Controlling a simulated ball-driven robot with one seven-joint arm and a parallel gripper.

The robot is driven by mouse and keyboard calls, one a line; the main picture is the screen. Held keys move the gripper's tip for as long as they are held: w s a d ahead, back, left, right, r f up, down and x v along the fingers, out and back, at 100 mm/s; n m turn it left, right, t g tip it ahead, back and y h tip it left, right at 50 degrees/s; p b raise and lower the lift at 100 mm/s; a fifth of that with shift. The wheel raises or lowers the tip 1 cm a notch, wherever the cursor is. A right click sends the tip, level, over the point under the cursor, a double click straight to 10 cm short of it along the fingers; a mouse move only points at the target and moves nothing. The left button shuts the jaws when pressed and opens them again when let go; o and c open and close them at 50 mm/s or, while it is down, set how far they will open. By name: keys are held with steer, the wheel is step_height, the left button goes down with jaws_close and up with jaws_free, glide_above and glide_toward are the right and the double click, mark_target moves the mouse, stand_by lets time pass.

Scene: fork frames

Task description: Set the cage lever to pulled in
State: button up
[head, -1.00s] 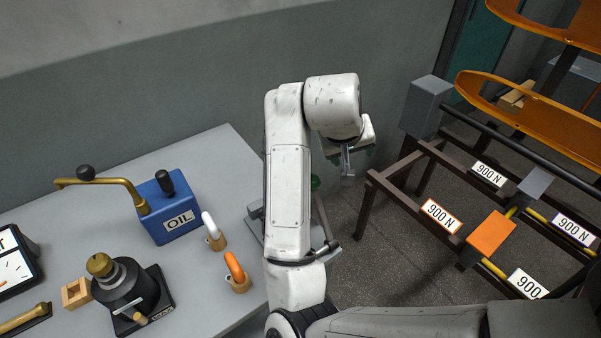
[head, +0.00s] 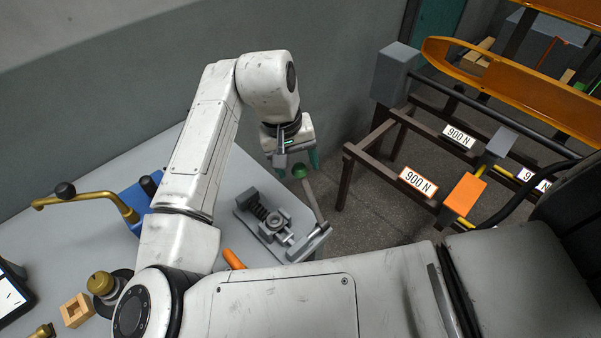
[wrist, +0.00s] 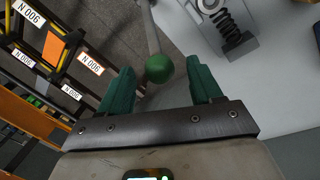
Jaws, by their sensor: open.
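The cage lever (head: 313,204) is a grey metal rod with a green ball knob (head: 299,171) on its upper end. It rises from the right end of a grey mechanism (head: 268,218) with a dark coil spring at the table's right edge. My gripper (head: 296,160) hangs just above the knob in the head view. In the wrist view, the green knob (wrist: 159,68) lies between the two green fingers of my open gripper (wrist: 162,84), near their tips. The fingers stand apart from the knob on both sides. My forearm hides part of the table.
The blue oil box (head: 137,198) with its brass crank is partly hidden behind my arm. An orange hook (head: 233,259), a small wooden block (head: 77,310) and a brass-knobbed device (head: 101,284) are on the table. A brown rack (head: 348,175) with 900 N plates stands to the right.

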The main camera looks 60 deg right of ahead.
mark_target(301, 177)
steer(key=shift+s+d+f, duration=0.1)
steer(key=shift+s+f, duration=0.05)
steer(key=shift+f, duration=0.7)
steer(key=shift+s+d+f, duration=0.1)
steer(key=shift+d+f, duration=0.05)
steer(key=shift+f, duration=0.7)
steer(key=shift+s+d+f, duration=0.1)
steer(key=shift+s+f, duration=0.05)
steer(key=shift+f, duration=0.7)
steer(key=shift+c, duration=0.3)
jaws_close()
